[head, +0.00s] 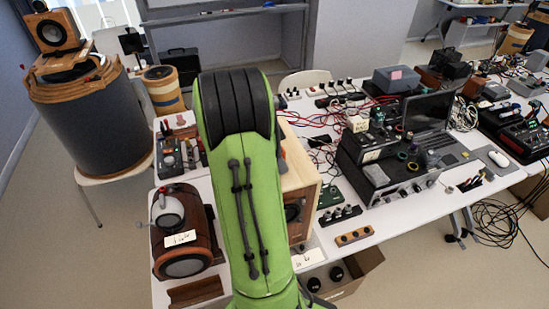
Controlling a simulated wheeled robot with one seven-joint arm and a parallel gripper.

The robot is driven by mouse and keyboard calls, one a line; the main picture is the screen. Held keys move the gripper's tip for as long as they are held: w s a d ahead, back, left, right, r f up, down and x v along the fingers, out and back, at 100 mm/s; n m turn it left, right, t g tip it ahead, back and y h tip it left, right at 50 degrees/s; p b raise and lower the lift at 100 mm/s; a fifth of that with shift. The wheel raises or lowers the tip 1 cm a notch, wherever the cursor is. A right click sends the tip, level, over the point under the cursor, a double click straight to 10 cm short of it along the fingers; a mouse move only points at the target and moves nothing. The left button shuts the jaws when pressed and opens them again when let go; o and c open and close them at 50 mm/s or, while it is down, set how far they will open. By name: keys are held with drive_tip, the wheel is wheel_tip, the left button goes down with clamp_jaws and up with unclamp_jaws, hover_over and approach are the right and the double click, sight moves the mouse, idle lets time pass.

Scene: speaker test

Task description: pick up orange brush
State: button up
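I cannot make out an orange brush anywhere in the head view. My green arm rises through the middle of the picture and covers part of the white table (335,263) and the things on it. My gripper does not show, so I cannot see whether it holds anything.
A wooden speaker box (301,184) stands partly behind my arm. A rounded brown speaker (184,232) stands left. Amplifiers, cables and a laptop (428,117) crowd the table's right. A large grey drum-shaped speaker (97,128) stands at left. An open cardboard box (362,272) is below the table's edge.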

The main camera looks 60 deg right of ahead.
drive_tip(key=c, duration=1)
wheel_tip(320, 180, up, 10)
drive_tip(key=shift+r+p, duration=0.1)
drive_tip(key=shift+p, duration=0.7)
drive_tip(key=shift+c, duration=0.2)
